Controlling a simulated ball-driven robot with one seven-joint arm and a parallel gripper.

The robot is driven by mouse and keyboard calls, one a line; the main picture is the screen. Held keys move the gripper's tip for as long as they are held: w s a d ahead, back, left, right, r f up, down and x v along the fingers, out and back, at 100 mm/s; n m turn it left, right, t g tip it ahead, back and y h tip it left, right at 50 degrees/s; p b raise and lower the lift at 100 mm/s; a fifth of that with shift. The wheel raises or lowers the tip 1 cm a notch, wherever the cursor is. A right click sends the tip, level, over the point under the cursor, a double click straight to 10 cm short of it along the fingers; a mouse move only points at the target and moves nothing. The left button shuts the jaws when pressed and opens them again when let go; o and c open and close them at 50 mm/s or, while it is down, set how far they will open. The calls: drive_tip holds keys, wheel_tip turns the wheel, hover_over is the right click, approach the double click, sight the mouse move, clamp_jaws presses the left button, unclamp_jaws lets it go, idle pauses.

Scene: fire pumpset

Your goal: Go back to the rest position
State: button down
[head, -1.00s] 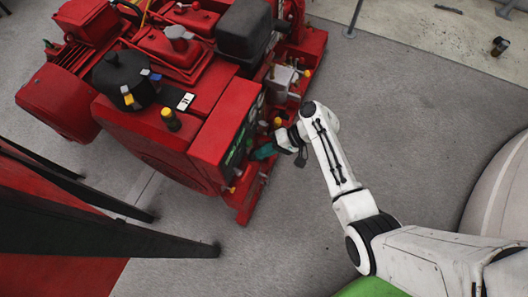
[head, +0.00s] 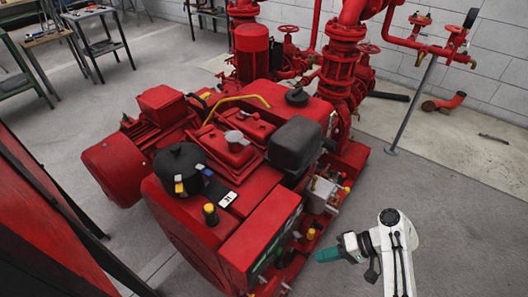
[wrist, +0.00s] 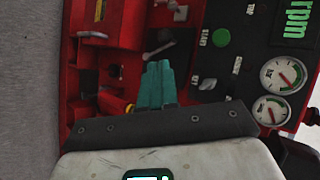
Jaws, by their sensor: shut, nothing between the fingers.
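My gripper (head: 328,255) shows at the lower right of the head view, with teal fingers pointing left toward the red pumpset (head: 258,152). The fingers are together and empty. In the head view the fingertips stand apart from the pumpset's front panel side. In the wrist view the teal fingers (wrist: 157,85) are closed in front of the red control panel area, with a green button (wrist: 221,38), switches and two round gauges (wrist: 277,92) to the right. I cannot tell the exact distance between the fingertips and the panel.
Red pipes and valves (head: 345,60) stand behind the pumpset, near a white block wall. A thin grey post (head: 412,110) stands on the floor at the right. Work tables (head: 100,30) are at the back left. A red panel (head: 40,215) is close at the left. Grey floor is open at the right.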

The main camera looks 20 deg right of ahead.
drive_tip(key=s+a+r+n+g+h+p, duration=0.2)
drive_tip(key=s+h+p, duration=0.25)
drive_tip(key=s, duration=0.55)
drive_tip(key=s+d+r+n+h+p, duration=0.1)
drive_tip(key=s+d+r+h+p, duration=0.1)
drive_tip(key=s+r+h, duration=0.4)
drive_tip(key=s+r, duration=0.3)
drive_tip(key=r, duration=0.2)
drive_tip(key=shift+s+d+p, duration=0.3)
drive_tip(key=shift+s+p, duration=0.05)
